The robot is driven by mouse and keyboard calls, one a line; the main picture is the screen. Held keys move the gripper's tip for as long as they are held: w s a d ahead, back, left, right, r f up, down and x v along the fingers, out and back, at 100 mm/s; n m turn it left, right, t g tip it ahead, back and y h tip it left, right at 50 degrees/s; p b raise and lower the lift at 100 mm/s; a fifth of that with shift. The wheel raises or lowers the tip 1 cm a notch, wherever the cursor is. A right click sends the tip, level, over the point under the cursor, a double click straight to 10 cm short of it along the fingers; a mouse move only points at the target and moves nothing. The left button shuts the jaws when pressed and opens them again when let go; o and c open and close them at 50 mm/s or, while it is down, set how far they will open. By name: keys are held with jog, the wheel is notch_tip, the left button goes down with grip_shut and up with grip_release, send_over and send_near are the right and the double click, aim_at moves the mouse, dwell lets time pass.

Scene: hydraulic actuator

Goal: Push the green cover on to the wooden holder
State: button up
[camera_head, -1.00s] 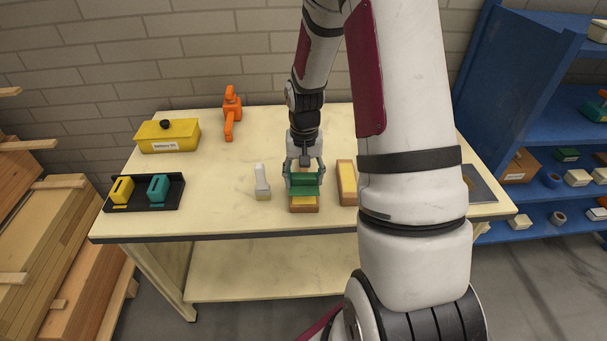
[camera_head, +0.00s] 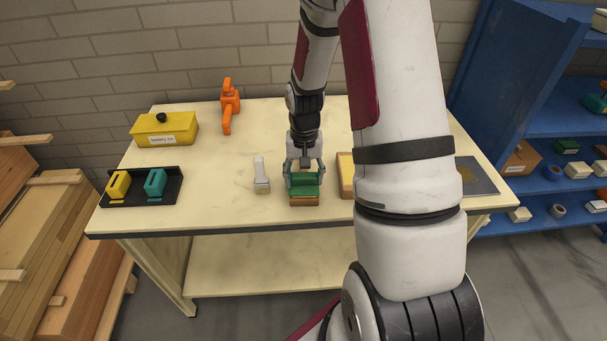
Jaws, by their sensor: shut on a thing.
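The green cover (camera_head: 305,191) is between the fingers of my gripper (camera_head: 304,180), which is shut on it. The cover sits over a wooden holder (camera_head: 304,202) near the front middle of the table. Only the holder's front face and lower edge show below the cover. Whether the cover is fully seated I cannot tell from this view. A second wooden holder with a yellow top (camera_head: 346,174) stands just to the right, partly hidden by my arm.
A white and grey tool (camera_head: 261,175) stands left of the gripper. A black tray (camera_head: 141,191) with yellow and teal pieces, a yellow box (camera_head: 165,129) and an orange clamp (camera_head: 229,105) are farther left. A grey plate (camera_head: 476,177) lies right.

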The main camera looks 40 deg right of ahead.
jog(key=shift+f, duration=0.5)
jog(key=o, duration=1.2)
jog(key=o, duration=0.5)
jog(key=shift+r+p, duration=2)
jog(key=shift+r, duration=3)
